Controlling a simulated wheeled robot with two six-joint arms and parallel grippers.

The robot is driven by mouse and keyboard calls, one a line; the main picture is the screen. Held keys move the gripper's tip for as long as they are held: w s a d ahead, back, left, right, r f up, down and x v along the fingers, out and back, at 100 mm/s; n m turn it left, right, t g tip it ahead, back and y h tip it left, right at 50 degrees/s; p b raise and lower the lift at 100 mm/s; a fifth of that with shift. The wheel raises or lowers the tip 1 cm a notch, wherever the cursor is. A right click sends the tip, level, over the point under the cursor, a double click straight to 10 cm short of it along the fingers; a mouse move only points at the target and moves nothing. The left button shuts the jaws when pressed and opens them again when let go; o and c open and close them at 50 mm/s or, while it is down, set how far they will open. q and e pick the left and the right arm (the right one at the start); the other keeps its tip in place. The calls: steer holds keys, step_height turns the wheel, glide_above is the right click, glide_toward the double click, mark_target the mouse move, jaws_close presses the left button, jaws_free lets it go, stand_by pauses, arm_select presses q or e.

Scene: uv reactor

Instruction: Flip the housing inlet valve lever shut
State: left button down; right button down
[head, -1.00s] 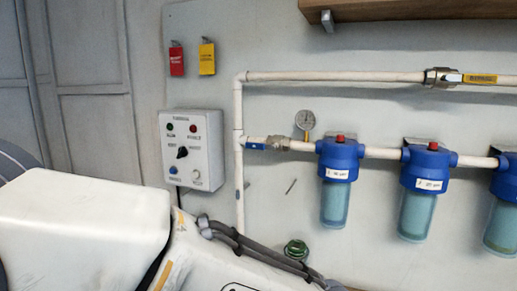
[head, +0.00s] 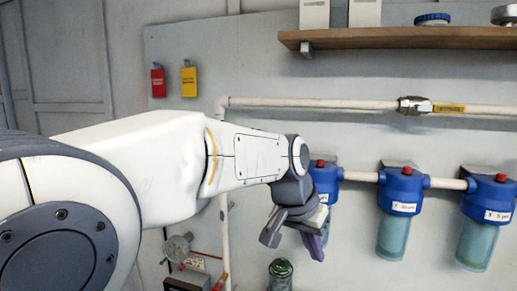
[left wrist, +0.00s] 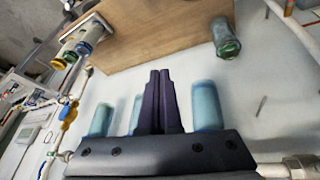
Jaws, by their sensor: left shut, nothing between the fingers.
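The housing inlet valve with its blue lever is hidden behind my left arm in the head view. In the left wrist view, a metal fitting on a white pipe (left wrist: 300,166) shows at the bottom right corner; I cannot tell if it is that valve, and no lever shows on it. My left gripper (head: 315,246) hangs below the wrist, in front of and just left of the first blue filter housing (head: 326,180). Its dark fingers (left wrist: 159,100) are shut and empty. My right gripper is not in view.
A yellow-handled valve (head: 445,109) sits on the upper pipe, under a wooden shelf (head: 420,38). More blue housings (head: 401,190) line the lower pipe to the right. A gauge (head: 178,248) and a green-capped jar (head: 281,270) show below my arm. Red and yellow tags hang at upper left.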

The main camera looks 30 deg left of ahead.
arm_select(q)
steer(key=w+a+r+n+t+y+p, duration=0.1)
steer(key=w+a+r+n+t+p, duration=0.1)
steer(key=a+r, duration=0.9)
steer(key=w+a+r+n+t+y+p, duration=0.2)
steer(key=w+a+r, duration=0.3)
steer(key=a+r, duration=0.6)
steer(key=a, duration=0.4)
steer(key=shift+r+y, duration=0.25)
steer(key=shift+y, duration=0.05)
steer(key=s+f+p+x, duration=0.1)
steer(key=p+x, duration=0.3)
steer(key=x, duration=0.9)
steer(key=shift+s+d+f, duration=0.15)
steer(key=shift+s+f, duration=0.1)
steer(key=shift+s, duration=0.1)
